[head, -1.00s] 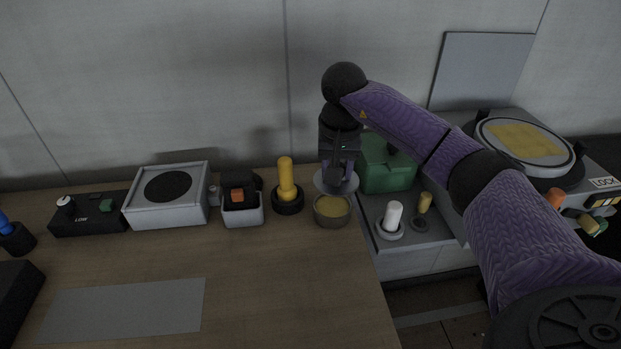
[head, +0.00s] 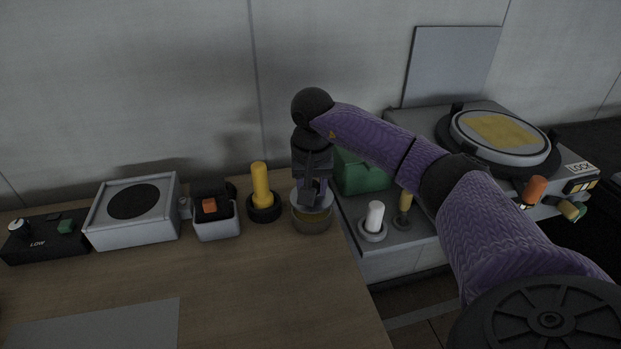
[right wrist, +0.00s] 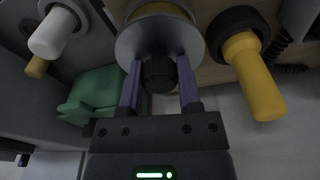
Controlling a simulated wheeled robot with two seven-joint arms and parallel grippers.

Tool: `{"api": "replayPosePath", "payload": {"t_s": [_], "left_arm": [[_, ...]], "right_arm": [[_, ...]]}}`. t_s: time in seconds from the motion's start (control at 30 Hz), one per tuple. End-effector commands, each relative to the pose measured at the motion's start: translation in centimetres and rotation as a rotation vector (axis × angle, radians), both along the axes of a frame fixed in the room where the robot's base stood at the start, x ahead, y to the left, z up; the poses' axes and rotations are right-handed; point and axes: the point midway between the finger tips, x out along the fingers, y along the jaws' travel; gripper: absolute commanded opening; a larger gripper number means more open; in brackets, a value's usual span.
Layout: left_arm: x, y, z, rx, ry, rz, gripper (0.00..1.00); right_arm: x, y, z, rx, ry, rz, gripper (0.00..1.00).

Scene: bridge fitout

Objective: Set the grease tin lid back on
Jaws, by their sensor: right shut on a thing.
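The round grease tin (head: 311,226) stands open at the right end of the wooden bench, with yellow grease showing inside. The grey disc lid (head: 301,201) is just above the tin, partly over its mouth; a narrow band of grease shows below its near edge. My right gripper (head: 312,188) points down and is shut on the lid's dark knob (right wrist: 158,75). In the right wrist view the lid (right wrist: 130,42) hides most of the tin. Whether the lid touches the rim cannot be told. My left gripper is not in view.
A yellow-handled tool in a dark base (head: 262,207) stands close left of the tin. A white peg (head: 375,217) and a green box (head: 362,175) are to the right on a lower grey surface. The bench front is clear apart from a grey mat (head: 95,325).

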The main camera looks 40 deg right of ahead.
Motion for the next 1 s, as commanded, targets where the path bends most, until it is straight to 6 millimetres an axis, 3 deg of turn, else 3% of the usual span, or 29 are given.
{"api": "replayPosePath", "payload": {"t_s": [0.1, 1.0], "left_arm": [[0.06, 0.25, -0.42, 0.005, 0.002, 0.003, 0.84], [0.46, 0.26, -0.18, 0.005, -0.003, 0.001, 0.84]], "right_arm": [[0.0, 0.0, -0.67, 0.0, 0.0, 0.0, 0.0], [0.01, 0.03, -0.62, 0.001, -0.001, 0.001, 0.0]]}}
